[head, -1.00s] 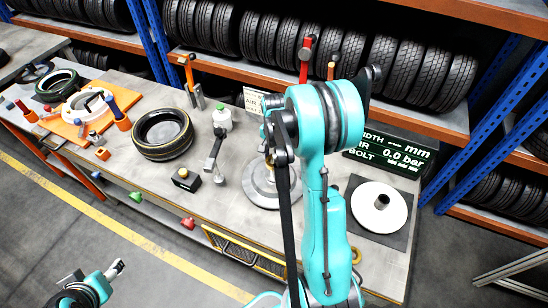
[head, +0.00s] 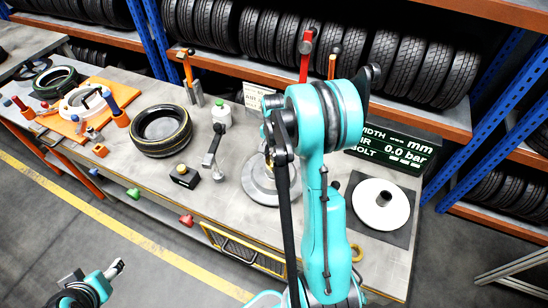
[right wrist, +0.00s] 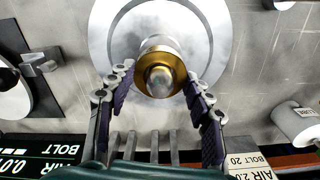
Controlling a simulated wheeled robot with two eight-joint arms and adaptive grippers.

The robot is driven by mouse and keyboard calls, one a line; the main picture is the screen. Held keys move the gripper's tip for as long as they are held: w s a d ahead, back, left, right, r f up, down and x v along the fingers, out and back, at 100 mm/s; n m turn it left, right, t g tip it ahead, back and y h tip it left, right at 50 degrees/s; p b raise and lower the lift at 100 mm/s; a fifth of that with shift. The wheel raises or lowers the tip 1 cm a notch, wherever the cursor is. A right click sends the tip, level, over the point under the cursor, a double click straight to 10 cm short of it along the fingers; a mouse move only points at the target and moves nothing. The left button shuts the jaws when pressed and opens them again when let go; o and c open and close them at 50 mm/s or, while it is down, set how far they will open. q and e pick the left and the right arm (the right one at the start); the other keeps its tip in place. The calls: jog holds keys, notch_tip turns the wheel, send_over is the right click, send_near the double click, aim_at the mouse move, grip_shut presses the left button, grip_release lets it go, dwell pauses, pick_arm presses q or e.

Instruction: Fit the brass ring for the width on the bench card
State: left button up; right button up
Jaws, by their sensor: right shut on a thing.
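In the right wrist view a brass ring (right wrist: 143,75) sits around the post (right wrist: 160,80) at the middle of a round grey plate (right wrist: 108,30). My right gripper (right wrist: 160,86) has its fingers against both sides of the ring. In the head view the plate (head: 252,187) is partly hidden behind my right arm, which also hides the right gripper. Another yellow ring (head: 357,253) lies on the bench near its front edge. The bench card (head: 254,100) is partly hidden; in the right wrist view (right wrist: 248,165) its air and bolt lines show. My left gripper (head: 117,268) is small at lower left, away from the bench.
A dark display (head: 400,152) reads WIDTH with dashes and air 0.0 bar. A white disc (head: 370,217) lies on a dark mat at the right. A tyre (head: 161,148), a black block with a lever (head: 185,177) and an orange board (head: 72,128) occupy the left of the bench.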

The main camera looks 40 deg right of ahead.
jog(key=shift+f+b, duration=1.65)
jog(key=shift+f, duration=0.3)
jog(key=o, duration=1.5)
jog(key=shift+r, duration=0.1)
notch_tip(320, 180, up, 12)
